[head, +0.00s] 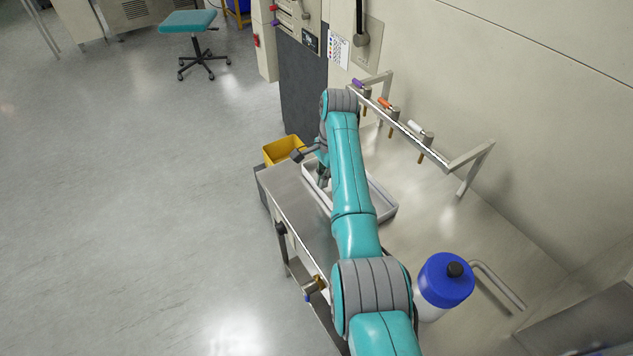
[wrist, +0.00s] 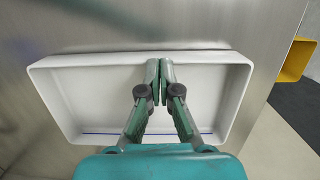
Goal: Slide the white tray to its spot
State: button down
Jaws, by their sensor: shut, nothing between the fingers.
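The white tray (head: 383,205) is a shallow rectangular box on the metal bench top, partly hidden behind my arm in the head view. In the wrist view the tray (wrist: 90,66) spans most of the picture, empty apart from my fingers, with a blue line along its near side. My gripper (wrist: 159,62) is shut and empty, its fingertips over the inside of the tray close to the far wall. I cannot tell whether the tips touch that wall. In the head view my gripper (head: 323,178) is partly hidden at the tray's left end.
A yellow bin (head: 283,150) stands past the bench's end; it also shows in the wrist view (wrist: 297,61). A rail (head: 405,130) with several coloured-handled tools stands along the wall. A blue-lidded container (head: 446,279) is at the right. Bare bench top (head: 297,197) lies left of the tray.

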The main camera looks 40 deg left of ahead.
notch_tip(320, 180, up, 7)
jog(key=w, duration=0.1)
jog(key=shift+d+r, duration=0.2)
